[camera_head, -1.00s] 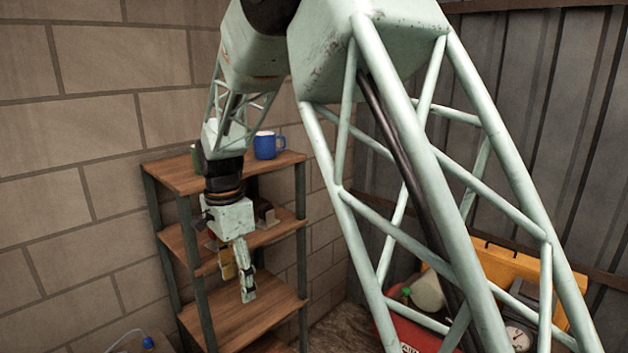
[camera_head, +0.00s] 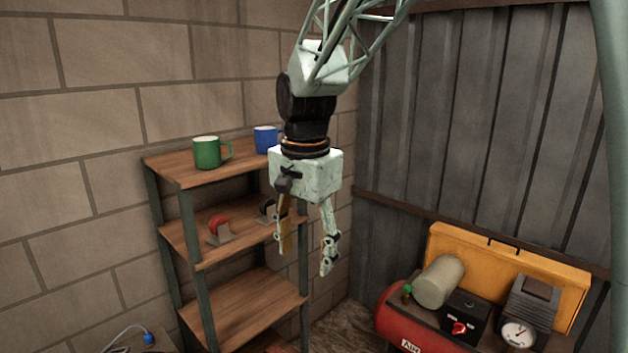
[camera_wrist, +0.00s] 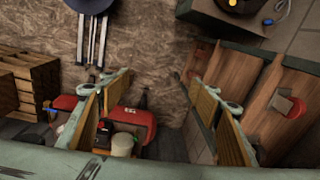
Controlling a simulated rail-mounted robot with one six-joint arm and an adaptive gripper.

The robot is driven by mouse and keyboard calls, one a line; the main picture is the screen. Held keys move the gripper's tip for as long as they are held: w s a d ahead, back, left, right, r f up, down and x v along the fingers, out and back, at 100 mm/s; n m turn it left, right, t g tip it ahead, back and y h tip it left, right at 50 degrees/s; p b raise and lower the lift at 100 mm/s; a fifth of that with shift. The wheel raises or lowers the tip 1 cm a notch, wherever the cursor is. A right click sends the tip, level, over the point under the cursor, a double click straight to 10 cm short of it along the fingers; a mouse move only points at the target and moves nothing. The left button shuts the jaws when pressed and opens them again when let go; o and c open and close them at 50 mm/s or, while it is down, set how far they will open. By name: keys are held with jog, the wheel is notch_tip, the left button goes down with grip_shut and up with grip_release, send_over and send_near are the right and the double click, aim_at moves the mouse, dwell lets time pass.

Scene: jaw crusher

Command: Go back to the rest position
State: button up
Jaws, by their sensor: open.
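My gripper (camera_head: 306,262) hangs pointing down in the head view, in front of the right side of the wooden shelf (camera_head: 245,308). Its two fingers are apart with nothing between them. In the wrist view the fingers of my gripper (camera_wrist: 160,90) are spread, with floor and a red tank (camera_wrist: 132,116) seen beyond the gap. A green mug (camera_head: 207,152) and a blue mug (camera_head: 265,139) stand on the top shelf board, left of my wrist.
A red air compressor (camera_head: 392,322) with a grey cylinder (camera_head: 438,281) and a gauge (camera_head: 517,334) stands at lower right, before a yellow panel (camera_head: 470,247). A small red-topped item (camera_head: 219,228) sits on the middle shelf. Brick and metal walls close the corner.

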jog(key=s+d+r+n+t+b, duration=0.1)
jog(key=s+d+r+n+b, duration=0.1)
jog(key=s+d, duration=0.55)
jog(key=s+d+r+n+t+b, duration=0.1)
jog(key=s+d+r+n+b, duration=0.15)
jog(key=s+d, duration=0.55)
jog(key=s+d+f+n+b, duration=0.1)
jog(key=s+d+f, duration=0.1)
jog(key=s, duration=0.8)
jog(key=s+d+f+n+t+b, duration=0.1)
jog(key=s+d, duration=0.3)
jog(key=s, duration=0.5)
jog(key=shift+s+d+f+n+b, duration=0.35)
jog(key=shift+f+n, duration=0.3)
jog(key=shift+f, duration=0.25)
jog(key=shift+f, duration=0.1)
dwell(0.5)
notch_tip(320, 180, down, 13)
jog(key=b, duration=1.3)
